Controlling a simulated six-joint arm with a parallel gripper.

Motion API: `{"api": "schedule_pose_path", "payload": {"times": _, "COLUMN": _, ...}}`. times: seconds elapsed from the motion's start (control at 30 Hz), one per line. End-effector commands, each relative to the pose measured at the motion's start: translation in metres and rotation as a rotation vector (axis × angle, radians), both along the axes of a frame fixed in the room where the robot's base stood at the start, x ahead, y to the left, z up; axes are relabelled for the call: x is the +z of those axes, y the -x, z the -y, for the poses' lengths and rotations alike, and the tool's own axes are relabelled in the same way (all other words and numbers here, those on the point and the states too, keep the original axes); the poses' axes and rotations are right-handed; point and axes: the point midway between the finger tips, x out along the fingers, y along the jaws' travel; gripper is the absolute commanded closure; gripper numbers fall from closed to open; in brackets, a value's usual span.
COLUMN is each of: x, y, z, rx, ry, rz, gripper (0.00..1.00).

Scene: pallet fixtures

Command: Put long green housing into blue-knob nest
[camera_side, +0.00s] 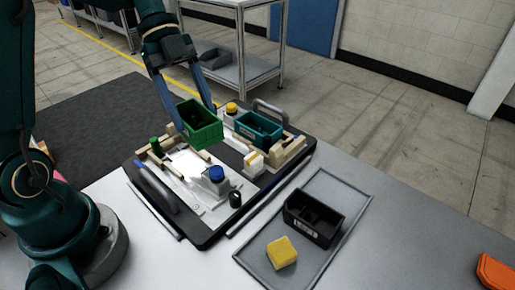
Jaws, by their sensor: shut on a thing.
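The long green housing (200,123) is an open-topped green box. My gripper (197,108) is shut on it, with its blue fingers at the box's sides. The box is held above the pallet, tilted a little in the picture. The blue-knob nest (190,165) is a pale plate area on the left of the black pallet, with a blue knob (216,173) on a light block at its front. The housing overlaps the rear of this nest in the picture. The exact gap below the housing cannot be told.
A teal housing (259,128) sits on the pallet's right side, near a yellow knob (232,107). The black pallet (210,236) has handles at two ends. A grey tray (262,268) at front right holds a black bin (312,219) and a yellow block (282,251).

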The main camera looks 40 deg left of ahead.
Motion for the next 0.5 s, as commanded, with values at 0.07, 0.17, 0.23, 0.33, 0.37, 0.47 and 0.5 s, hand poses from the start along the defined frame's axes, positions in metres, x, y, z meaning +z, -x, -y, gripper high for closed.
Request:
{"api": "schedule_pose_path", "payload": {"times": 0.07, "x": 0.005, "y": 0.014, "z": -0.015, "rx": 0.046, "ry": 0.004, "rz": 0.000, "gripper": 0.95}}
{"api": "schedule_pose_path", "payload": {"times": 0.17, "x": 0.009, "y": 0.022, "z": -0.027, "rx": 0.104, "ry": 0.000, "rz": -0.002, "gripper": 0.95}}
{"api": "schedule_pose_path", "payload": {"times": 0.23, "x": 0.011, "y": 0.023, "z": -0.034, "rx": 0.134, "ry": -0.005, "rz": 0.006, "gripper": 0.95}}
{"api": "schedule_pose_path", "payload": {"times": 0.33, "x": 0.012, "y": 0.023, "z": -0.039, "rx": 0.157, "ry": -0.010, "rz": 0.013, "gripper": 0.95}}
{"api": "schedule_pose_path", "payload": {"times": 0.37, "x": 0.011, "y": 0.023, "z": -0.040, "rx": 0.161, "ry": -0.011, "rz": 0.013, "gripper": 0.95}}
{"api": "schedule_pose_path", "payload": {"times": 0.47, "x": 0.005, "y": 0.023, "z": -0.041, "rx": 0.163, "ry": -0.010, "rz": 0.011, "gripper": 0.95}}
{"api": "schedule_pose_path", "payload": {"times": 0.5, "x": 0.001, "y": 0.023, "z": -0.040, "rx": 0.162, "ry": -0.009, "rz": 0.011, "gripper": 0.95}}
